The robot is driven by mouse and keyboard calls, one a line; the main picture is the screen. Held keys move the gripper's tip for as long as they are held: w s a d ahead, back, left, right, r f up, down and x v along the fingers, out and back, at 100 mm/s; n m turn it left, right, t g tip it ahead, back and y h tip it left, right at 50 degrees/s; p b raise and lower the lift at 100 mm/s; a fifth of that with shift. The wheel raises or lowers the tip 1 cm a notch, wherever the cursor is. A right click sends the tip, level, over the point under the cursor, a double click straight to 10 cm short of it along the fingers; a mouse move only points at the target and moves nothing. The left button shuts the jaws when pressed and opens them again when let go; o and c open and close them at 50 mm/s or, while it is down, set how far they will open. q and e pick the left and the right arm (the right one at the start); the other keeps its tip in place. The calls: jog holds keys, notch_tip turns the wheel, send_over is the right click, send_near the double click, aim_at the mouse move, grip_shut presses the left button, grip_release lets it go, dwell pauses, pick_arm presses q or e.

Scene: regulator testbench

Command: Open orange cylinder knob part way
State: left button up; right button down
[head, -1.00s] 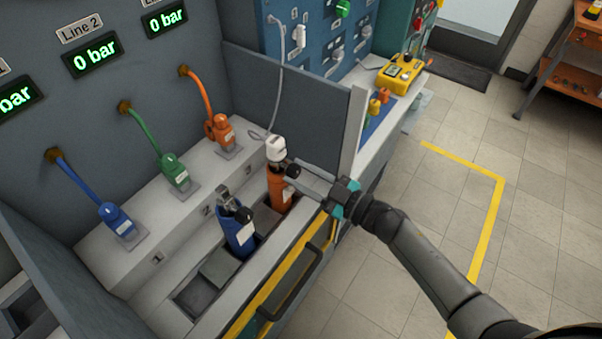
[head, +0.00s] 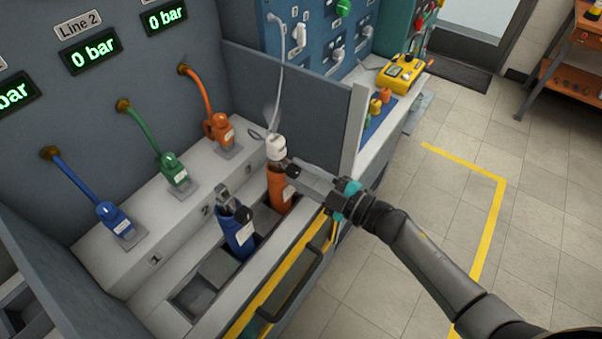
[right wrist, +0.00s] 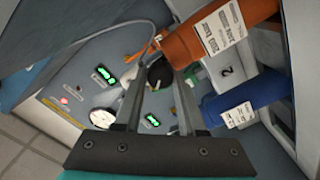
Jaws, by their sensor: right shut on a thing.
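The orange cylinder (head: 281,190) stands in a slot of the bench at its right end, with a white fitting (head: 276,148) on top. In the right wrist view the orange cylinder (right wrist: 215,38) lies across the top right with a white label. Its black knob (head: 293,171) sits on the side near the top; it also shows in the wrist view (right wrist: 159,73). My right gripper (head: 297,172) is shut on this knob, with a fingertip on either side. The fingers partly hide the knob. My left gripper is not in view.
A blue cylinder (head: 238,236) stands left of the orange one, close by. A grey partition (head: 300,105) rises behind. Blue, green and orange hose connectors sit on the back ledge. The Line 2 display (head: 94,52) reads 0 bar. Open floor lies to the right.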

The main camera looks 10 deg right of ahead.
jog(key=shift+c, duration=2.4)
grip_release()
jog(key=v, duration=1.5)
jog(key=shift+s+d, duration=0.15)
